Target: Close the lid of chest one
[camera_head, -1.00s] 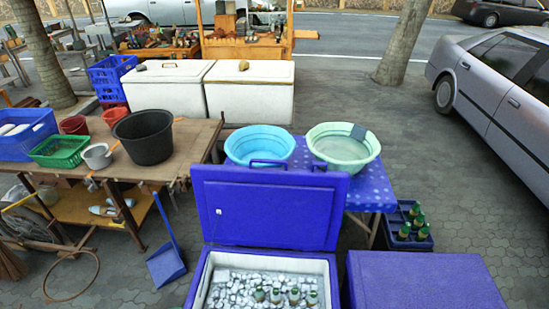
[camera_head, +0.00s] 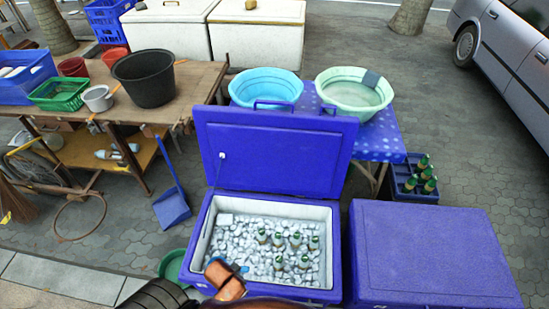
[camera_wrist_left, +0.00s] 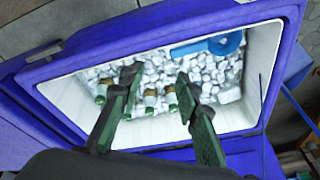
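A blue chest (camera_head: 338,262) stands open at the bottom centre of the head view. Its lid (camera_head: 272,150) is raised and leans back behind the box. The box holds ice (camera_head: 235,237) and several green-capped bottles (camera_head: 295,242). My left gripper (camera_wrist_left: 158,80) shows in the left wrist view with its two fingers apart and nothing between them. It is over the open box (camera_wrist_left: 262,75), with bottles and ice seen beyond the fingers.
A second blue chest (camera_head: 435,255), shut, stands close on the right. Behind the raised lid, a table (camera_head: 388,140) holds a blue basin (camera_head: 266,88) and a green basin (camera_head: 353,95). A blue dustpan (camera_head: 172,207) is at left. A blue object (camera_wrist_left: 210,45) lies by the box wall.

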